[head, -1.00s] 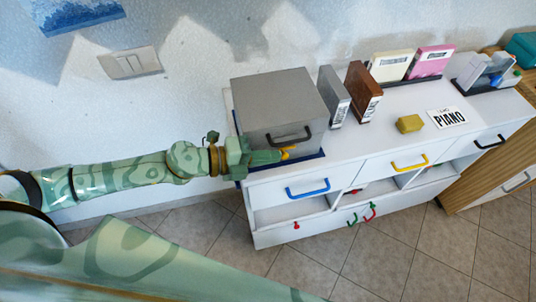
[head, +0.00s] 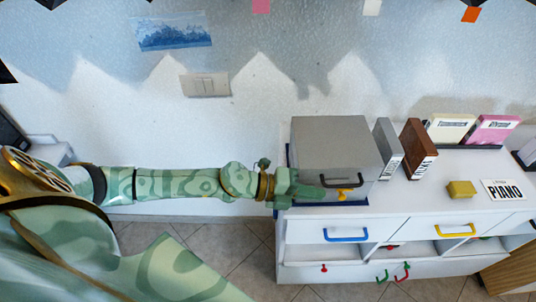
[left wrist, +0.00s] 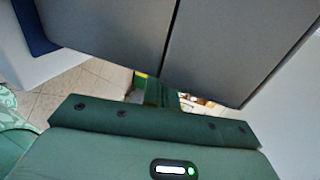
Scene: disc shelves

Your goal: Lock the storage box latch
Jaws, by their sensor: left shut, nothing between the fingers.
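The grey storage box (head: 328,141) sits on the left end of the white cabinet, its black handle (head: 343,182) on the front face. The small yellow latch (head: 341,196) shows low on the front, below the handle; whether it is locked I cannot tell. My left gripper (head: 320,191) is shut and empty, its fingertips close to the left of the latch; contact is unclear. In the left wrist view the box's grey face (left wrist: 215,50) fills the top, and the fingers (left wrist: 158,92) point past its lower edge, partly hidden. My right gripper is out of view.
The white cabinet (head: 415,208) has blue (head: 345,238) and yellow (head: 456,233) drawer handles. Grey (head: 388,150) and brown (head: 416,148) cases stand right of the box. A yellow block (head: 461,189) and PIANO card (head: 504,190) lie farther right. Floor in front is clear.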

